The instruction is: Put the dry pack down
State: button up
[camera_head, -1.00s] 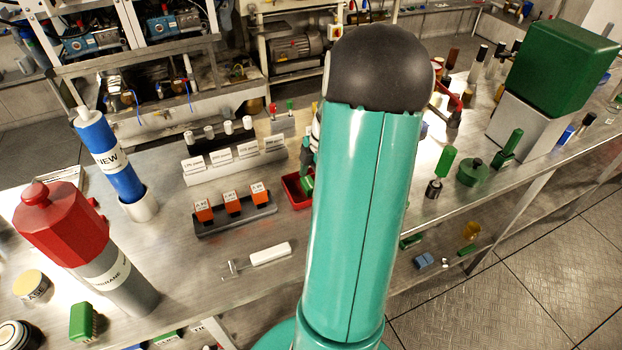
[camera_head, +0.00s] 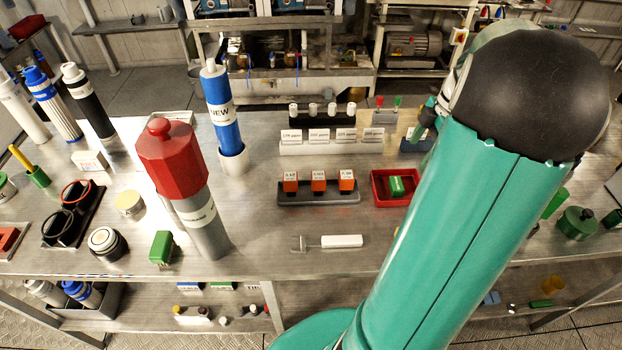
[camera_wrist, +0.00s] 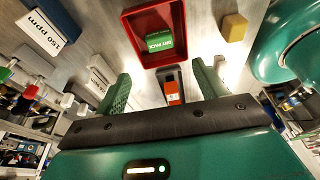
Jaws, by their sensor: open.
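The dry pack (camera_head: 397,186) is a small green block lying inside a red tray (camera_head: 377,190), right of the middle of the bench. In the wrist view the dry pack (camera_wrist: 160,42) shows its "DRY PACK" label, and the red tray (camera_wrist: 127,30) surrounds it. My gripper (camera_wrist: 161,82) shows there with its two green ribbed fingers spread apart and nothing between them. The pack lies beyond the fingertips, apart from them.
A dark rack with orange blocks (camera_head: 318,182) stands left of the tray. White ppm label cards (camera_head: 319,135) stand behind it. A white-handled tool (camera_head: 342,241) lies in front. A tall red-capped cylinder (camera_head: 172,160) and a blue "NEW" cylinder (camera_head: 222,125) stand further left.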

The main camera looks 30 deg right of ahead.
jog(key=w+a+r+m+h, duration=0.1)
jog(key=w+a+r+m, duration=0.15)
jog(key=a, duration=0.55)
jog(key=w+a+r+m+h, duration=0.1)
jog(key=a+r, duration=0.2)
jog(key=a, duration=0.4)
jog(key=w+a+r+m+h, duration=0.1)
jog(key=w+a+r+m, duration=0.1)
jog(key=a, duration=0.6)
jog(key=s+a+m+t, duration=0.2)
jog(key=s+a+m, duration=0.1)
jog(key=a, duration=0.5)
jog(key=s+a+r+m+t, duration=0.1)
jog(key=s+a+m+t, duration=0.1)
jog(key=a, duration=0.5)
jog(key=shift+s+a+m, duration=0.35)
jog(key=shift+s+m, duration=0.2)
jog(key=shift+s, duration=0.35)
